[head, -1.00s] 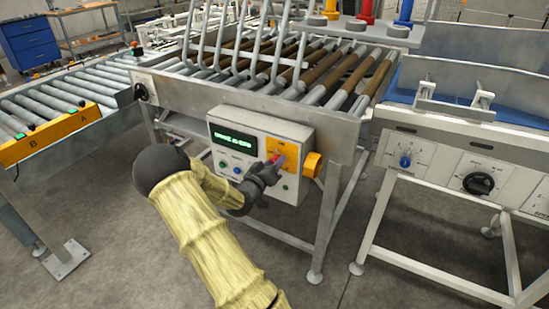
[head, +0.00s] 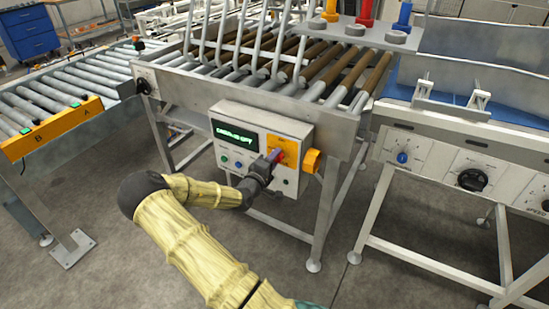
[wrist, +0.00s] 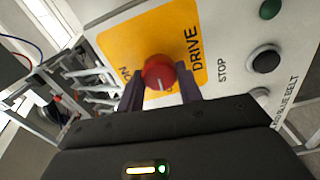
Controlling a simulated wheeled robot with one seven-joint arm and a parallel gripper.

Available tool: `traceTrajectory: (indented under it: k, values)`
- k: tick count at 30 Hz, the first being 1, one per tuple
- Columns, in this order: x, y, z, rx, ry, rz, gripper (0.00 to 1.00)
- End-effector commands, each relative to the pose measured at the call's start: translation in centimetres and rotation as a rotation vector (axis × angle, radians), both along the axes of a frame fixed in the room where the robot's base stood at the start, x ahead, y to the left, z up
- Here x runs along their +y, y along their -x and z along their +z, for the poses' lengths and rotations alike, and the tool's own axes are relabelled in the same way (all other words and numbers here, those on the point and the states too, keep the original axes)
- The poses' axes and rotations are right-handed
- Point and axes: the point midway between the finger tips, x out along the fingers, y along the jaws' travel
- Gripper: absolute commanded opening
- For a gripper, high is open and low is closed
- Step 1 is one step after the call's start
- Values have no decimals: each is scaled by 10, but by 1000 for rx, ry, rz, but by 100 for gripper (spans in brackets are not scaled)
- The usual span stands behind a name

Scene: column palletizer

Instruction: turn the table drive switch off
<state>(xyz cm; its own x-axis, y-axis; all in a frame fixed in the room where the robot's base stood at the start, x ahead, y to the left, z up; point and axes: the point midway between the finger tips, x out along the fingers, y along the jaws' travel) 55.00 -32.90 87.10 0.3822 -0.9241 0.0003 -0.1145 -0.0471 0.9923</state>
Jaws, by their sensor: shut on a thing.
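The table drive switch is a red round knob (wrist: 158,72) on a yellow plate (wrist: 120,45) lettered DRIVE. My gripper (wrist: 160,92) has its two dark fingers on either side of the knob, shut on it. A pale mark shows on the knob's lower side in the wrist view. In the head view my gripper (head: 273,161) reaches the right part of the white control box (head: 232,112), and the red knob (head: 281,157) is partly covered by it. The box's green display (head: 233,133) is lit, but its text is too blurred to read surely.
Push buttons (head: 238,164) sit left of my gripper on the box; a black button (wrist: 264,58) lies near the knob. An orange knob (head: 312,161) sticks out on the box's right side. The roller table (head: 260,85) stands above, a blue-belt conveyor (head: 470,115) right.

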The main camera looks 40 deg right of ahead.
Motion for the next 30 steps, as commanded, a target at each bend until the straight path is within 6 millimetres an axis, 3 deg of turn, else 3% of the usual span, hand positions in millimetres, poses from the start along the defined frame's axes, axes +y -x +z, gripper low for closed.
traceTrajectory:
  k: [9,23,24,27,30]
  values:
    - [1,-1,-1,116,47,3,13]
    - [1,-1,-2,132,52,2,13]
    - [1,-1,-2,132,53,2,41]
    - [1,-1,-2,131,52,2,57]
    - [1,0,-1,130,53,1,57]
